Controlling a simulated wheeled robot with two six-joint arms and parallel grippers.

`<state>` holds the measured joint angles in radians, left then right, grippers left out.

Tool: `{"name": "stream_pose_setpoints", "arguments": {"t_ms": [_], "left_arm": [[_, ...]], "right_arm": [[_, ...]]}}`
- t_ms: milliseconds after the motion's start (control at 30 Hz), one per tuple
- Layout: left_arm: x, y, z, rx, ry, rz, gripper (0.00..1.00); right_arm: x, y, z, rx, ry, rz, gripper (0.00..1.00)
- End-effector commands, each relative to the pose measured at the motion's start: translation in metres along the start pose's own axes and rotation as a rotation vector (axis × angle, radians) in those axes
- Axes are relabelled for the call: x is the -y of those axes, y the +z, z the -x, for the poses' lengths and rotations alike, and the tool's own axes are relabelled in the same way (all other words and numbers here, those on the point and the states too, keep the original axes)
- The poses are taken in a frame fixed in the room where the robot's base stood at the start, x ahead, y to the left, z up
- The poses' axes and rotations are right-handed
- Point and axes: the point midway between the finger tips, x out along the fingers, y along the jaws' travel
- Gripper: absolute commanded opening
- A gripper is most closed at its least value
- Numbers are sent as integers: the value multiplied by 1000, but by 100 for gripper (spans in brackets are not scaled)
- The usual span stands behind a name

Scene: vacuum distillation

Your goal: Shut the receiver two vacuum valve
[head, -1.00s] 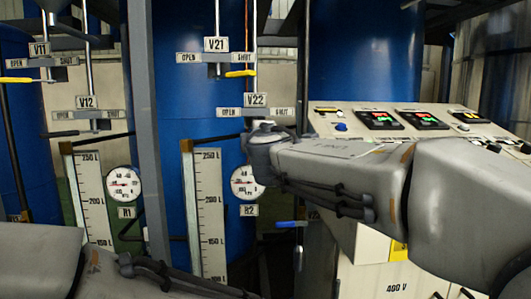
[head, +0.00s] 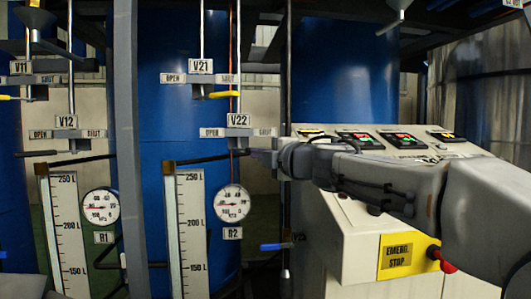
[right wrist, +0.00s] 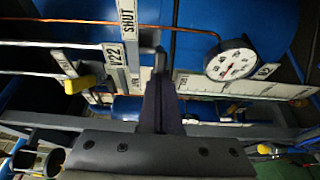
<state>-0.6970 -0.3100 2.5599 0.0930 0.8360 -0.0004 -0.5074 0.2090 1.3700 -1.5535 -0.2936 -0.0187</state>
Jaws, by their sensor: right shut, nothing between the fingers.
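The V22 plate (head: 238,120) hangs on receiver two's blue tank, above the R2 gauge (head: 232,203), with an OPEN tag (head: 212,132) on its left and a SHUT tag (head: 263,132) on its right. My right gripper (head: 263,156) is shut and empty, just below the SHUT side. The V22 lever's position cannot be made out clearly beside the gripper. In the right wrist view the shut fingers (right wrist: 160,85) point up the picture beside the V22 plate (right wrist: 115,66), with the SHUT tag (right wrist: 127,18) beyond. My left gripper is out of view.
V21 (head: 201,66), with a yellow lever (head: 222,95) toward SHUT, is above. A blue lever (head: 276,246) sits low by the tank. The control console (head: 350,240) stands right, under my right arm, with an emergency stop button (head: 441,259).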

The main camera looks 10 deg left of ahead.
Motion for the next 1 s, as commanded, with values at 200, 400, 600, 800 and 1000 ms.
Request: {"name": "stream_pose_setpoints", "arguments": {"t_ms": [200, 400, 600, 800, 1000], "left_arm": [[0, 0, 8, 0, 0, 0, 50], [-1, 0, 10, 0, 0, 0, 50], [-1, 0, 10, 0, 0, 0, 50], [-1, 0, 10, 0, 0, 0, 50], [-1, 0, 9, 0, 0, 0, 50]], "right_arm": [[-2, 4, -5, -29, 3, 0, 0], [-1, 9, -5, -29, 3, 0, 0], [-1, 10, -5, -28, 3, 0, 0], [0, 11, -5, -27, 2, 0, 0], [0, 11, -4, -27, 2, 0, 0]]}}
